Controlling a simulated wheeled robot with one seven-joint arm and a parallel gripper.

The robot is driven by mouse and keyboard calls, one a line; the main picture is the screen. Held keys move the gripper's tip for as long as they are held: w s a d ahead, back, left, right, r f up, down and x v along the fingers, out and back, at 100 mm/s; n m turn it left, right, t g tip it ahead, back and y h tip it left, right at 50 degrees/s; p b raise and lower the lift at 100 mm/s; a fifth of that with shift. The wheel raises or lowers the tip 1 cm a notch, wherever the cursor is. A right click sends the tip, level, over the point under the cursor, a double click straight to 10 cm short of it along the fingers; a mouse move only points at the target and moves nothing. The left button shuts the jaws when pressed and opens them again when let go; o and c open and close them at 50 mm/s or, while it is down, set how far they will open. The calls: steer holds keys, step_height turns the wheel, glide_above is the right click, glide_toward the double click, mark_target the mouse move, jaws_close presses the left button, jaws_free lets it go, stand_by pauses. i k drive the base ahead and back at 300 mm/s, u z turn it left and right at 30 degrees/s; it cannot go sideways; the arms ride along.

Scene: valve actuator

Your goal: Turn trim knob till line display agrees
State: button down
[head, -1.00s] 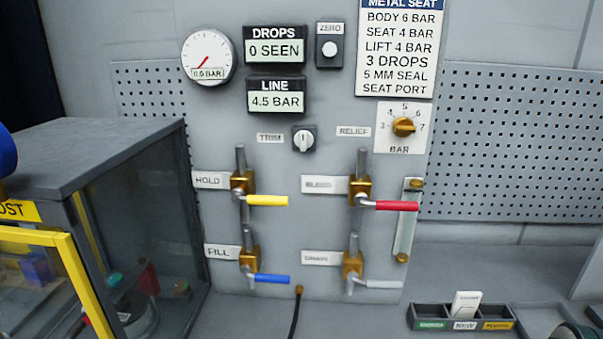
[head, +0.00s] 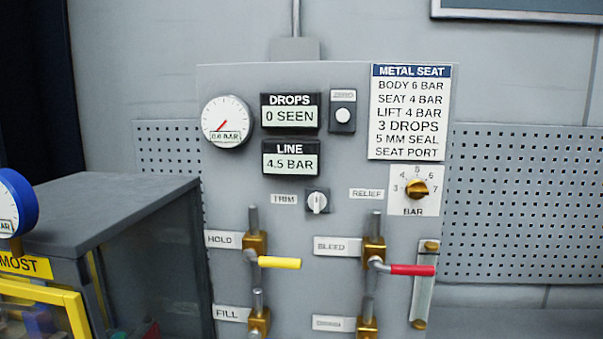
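The trim knob (head: 317,202) is a small white knob on a dark square base, to the right of its TRIM label (head: 284,199). Its pointer stands close to upright. The line display (head: 290,160) above it reads 4.5 BAR. A card (head: 410,112) headed METAL SEAT lists body 6 bar, seat 4 bar and lift 4 bar. A round gauge (head: 226,122) at the panel's upper left appears to read 0.6 BAR, with its red needle low. My gripper is not in view.
The drops display (head: 290,113) reads 0 SEEN. Yellow (head: 279,262) and red (head: 411,270) valve handles stick out below. A grey cabinet (head: 110,215) stands left.

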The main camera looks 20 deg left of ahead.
mark_target(318, 202)
steer(key=k, duration=1)
steer(key=u, duration=1.45)
steer(key=i, duration=1.05)
steer(key=z, duration=1.9)
